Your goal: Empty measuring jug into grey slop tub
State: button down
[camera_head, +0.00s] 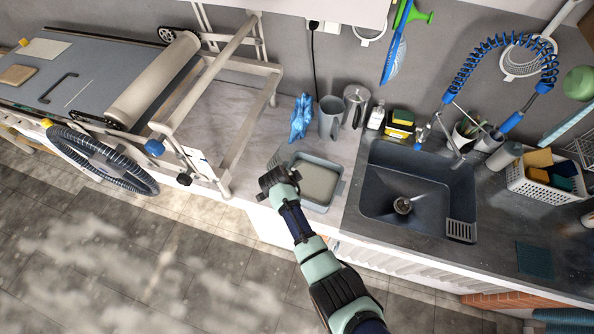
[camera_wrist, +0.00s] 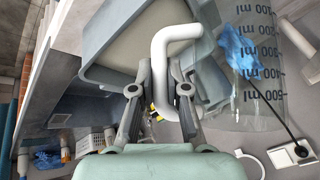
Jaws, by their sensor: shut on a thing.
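The grey slop tub (camera_head: 337,190) stands on the counter left of the sink, with pale grey-beige slop inside. The tub also shows at the upper left of the wrist view (camera_wrist: 100,45). My gripper (camera_head: 272,178) is at the tub's left side, low over the counter. In the wrist view my gripper (camera_wrist: 160,95) is shut on the white handle of the clear measuring jug (camera_wrist: 245,100). The jug's ml markings read upside down there. In the head view the jug is hard to make out. I cannot tell whether liquid is in it.
A grey pitcher (camera_head: 330,118), a metal jug (camera_head: 355,104) and a crumpled blue glove (camera_head: 300,118) stand behind the tub. The dark sink (camera_head: 418,190) is to the right. A slab roller frame (camera_head: 225,100) is to the left.

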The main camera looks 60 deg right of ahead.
jog(key=shift+w+a+f+g+h+b, duration=0.3)
jog(key=shift+w+f+g+b, duration=0.4)
jog(key=shift+b, duration=0.3)
jog(key=shift+s+d+r+n+t+p, duration=0.3)
jog(key=shift+s+p, duration=0.25)
jog(key=shift+p, duration=0.45)
jog(key=shift+w+r, duration=0.25)
notch_tip(320, 180, up, 4)
jog(key=n+g+h+b, duration=0.1)
jog(key=g+h+b, duration=0.1)
jog(key=g+b, duration=0.1)
jog(key=shift+a+r, duration=0.1)
jog(key=shift+r, duration=0.05)
jog(key=shift+s+r, duration=0.1)
jog(key=shift+r, duration=0.1)
